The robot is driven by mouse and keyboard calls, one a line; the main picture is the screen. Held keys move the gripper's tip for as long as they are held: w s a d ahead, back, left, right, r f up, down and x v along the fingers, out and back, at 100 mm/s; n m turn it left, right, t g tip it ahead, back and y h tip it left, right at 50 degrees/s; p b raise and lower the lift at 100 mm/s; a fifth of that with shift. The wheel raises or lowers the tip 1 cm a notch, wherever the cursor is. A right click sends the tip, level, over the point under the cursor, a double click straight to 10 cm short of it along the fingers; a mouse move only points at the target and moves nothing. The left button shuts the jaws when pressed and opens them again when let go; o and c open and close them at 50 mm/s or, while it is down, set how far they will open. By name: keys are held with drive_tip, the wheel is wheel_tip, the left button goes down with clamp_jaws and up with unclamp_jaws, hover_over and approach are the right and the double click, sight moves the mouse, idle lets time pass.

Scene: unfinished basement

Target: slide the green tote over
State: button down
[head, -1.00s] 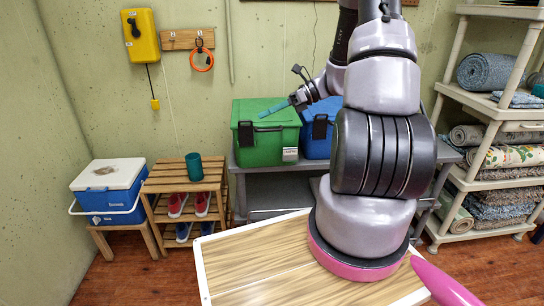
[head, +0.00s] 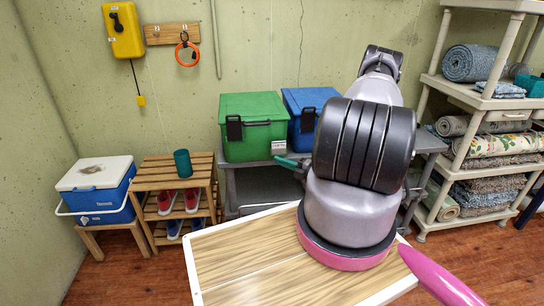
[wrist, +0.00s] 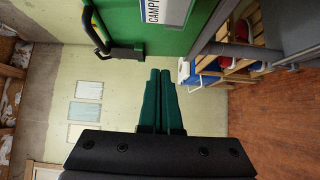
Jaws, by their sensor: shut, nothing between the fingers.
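The green tote (head: 251,143) stands upright on the left part of a grey bench, lid closed, with a black latch on its front. A white label marked "CAMPI" shows on its green wall (wrist: 205,40) in the wrist view. My gripper (head: 287,161) is low by the tote's front right corner, its teal fingers pointing left. In the wrist view the fingers (wrist: 160,72) are pressed together, with nothing between them. Their tips are near the tote's wall; I cannot tell whether they touch it. My arm hides part of the bench.
A blue tote (head: 306,99) stands close to the green tote's right. The grey bench (head: 232,190) has little free room left of the green tote. A slatted rack (head: 203,162) with a teal cup (head: 183,163) and a cooler (head: 98,195) stand farther left.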

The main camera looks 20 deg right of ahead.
sight(263, 145)
drive_tip(key=x, duration=0.3)
drive_tip(key=d+x, duration=0.1)
drive_tip(key=x, duration=0.3)
drive_tip(key=w+x, duration=0.1)
drive_tip(key=x, duration=0.2)
drive_tip(key=shift+w, duration=0.2)
drive_tip(key=shift+w+d, duration=0.2)
drive_tip(key=shift+w, duration=0.55)
drive_tip(key=shift+w, duration=0.1)
drive_tip(key=w, duration=0.2)
drive_tip(key=w+d, duration=0.1)
drive_tip(key=w, duration=0.1)
